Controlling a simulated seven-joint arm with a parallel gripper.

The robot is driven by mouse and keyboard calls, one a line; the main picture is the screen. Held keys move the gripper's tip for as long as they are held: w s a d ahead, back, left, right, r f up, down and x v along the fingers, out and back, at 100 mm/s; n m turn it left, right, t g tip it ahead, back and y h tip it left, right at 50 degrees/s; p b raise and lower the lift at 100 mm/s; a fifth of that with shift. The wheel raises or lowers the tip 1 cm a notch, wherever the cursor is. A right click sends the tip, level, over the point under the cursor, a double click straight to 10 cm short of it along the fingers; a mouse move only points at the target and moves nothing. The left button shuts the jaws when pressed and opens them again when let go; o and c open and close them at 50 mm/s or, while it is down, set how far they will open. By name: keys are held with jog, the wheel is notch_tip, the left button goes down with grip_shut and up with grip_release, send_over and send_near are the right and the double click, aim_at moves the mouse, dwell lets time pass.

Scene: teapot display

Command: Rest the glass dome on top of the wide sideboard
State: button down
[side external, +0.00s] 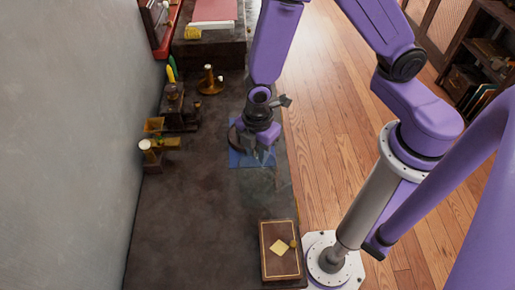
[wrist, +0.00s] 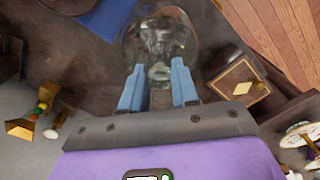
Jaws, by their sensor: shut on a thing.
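My gripper (side external: 262,147) is over the long dark sideboard top (side external: 205,210), near its right edge. In the wrist view, my gripper's blue fingers (wrist: 159,78) are shut on the knob end of the clear glass dome (wrist: 160,38). The dome is see-through and only faintly visible below the fingers in the side view (side external: 268,160). It is beside or over a blue mat (side external: 238,159), which also shows in the wrist view (wrist: 106,20). I cannot tell whether the dome touches the surface.
A brown book (side external: 270,263) with a yellow note lies at the near right corner. Brass and dark items (side external: 172,105) stand along the wall at left, with a brass piece (side external: 210,80) behind. The near left and middle of the top are clear.

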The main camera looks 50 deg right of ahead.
jog(key=shift+f, duration=0.35)
jog(key=shift+c, duration=1.4)
grip_release()
jog(key=shift+r, duration=0.1)
jog(key=shift+r, duration=2.85)
